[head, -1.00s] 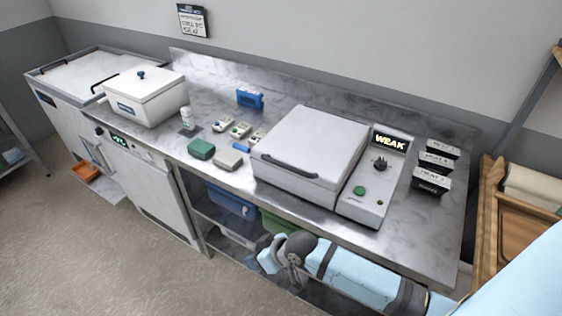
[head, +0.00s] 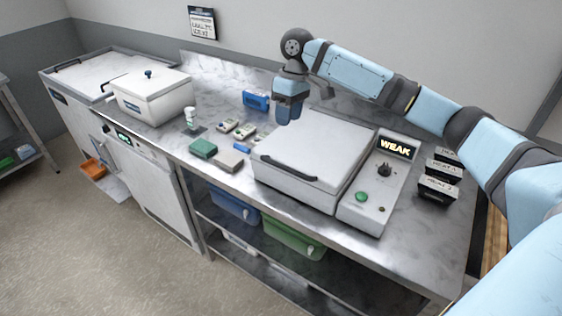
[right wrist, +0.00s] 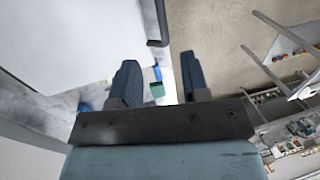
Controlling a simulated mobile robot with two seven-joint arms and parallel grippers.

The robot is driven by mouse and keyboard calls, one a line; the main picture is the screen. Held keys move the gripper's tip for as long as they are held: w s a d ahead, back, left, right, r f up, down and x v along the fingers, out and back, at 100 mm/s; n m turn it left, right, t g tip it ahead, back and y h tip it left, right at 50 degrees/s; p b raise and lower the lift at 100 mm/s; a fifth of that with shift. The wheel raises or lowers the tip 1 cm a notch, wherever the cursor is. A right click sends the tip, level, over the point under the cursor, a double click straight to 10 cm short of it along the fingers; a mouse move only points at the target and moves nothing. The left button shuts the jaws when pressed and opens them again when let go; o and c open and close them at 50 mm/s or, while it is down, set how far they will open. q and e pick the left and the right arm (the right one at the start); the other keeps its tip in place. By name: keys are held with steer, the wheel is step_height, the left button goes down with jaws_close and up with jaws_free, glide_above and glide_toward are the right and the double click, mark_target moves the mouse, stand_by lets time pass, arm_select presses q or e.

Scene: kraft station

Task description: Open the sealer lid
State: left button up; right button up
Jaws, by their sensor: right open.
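The sealer (head: 310,150) is a wide white box on the steel counter, with its lid down flat. A dark bar handle (head: 288,167) runs along the lid's front edge. In the right wrist view the pale lid (right wrist: 75,35) fills the upper left, with part of the handle (right wrist: 162,43) at the top middle. My right gripper (head: 288,118) is in the air by the lid's back left part, fingers pointing down, apart from the handle. Its two dark fingers (right wrist: 157,65) are spread with nothing between them. My left gripper is out of view.
A control panel (head: 376,190) with a knob, a green button and a "WEAK" display joins the sealer's right side. Dark labelled blocks (head: 437,188) stand farther right. Green (head: 203,148) and grey (head: 229,161) blocks lie left of the sealer. A white lidded box (head: 150,95) stands farther left.

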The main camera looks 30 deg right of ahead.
steer(key=p, duration=0.2)
glide_toward(282, 160)
steer(key=s+a+f, duration=0.1)
steer(key=f, duration=0.1)
steer(key=s+a+f, duration=0.3)
steer(key=f, duration=0.1)
steer(key=shift+s+a, duration=0.3)
steer(key=shift+s, duration=0.05)
steer(key=shift+r, duration=0.1)
jaws_close()
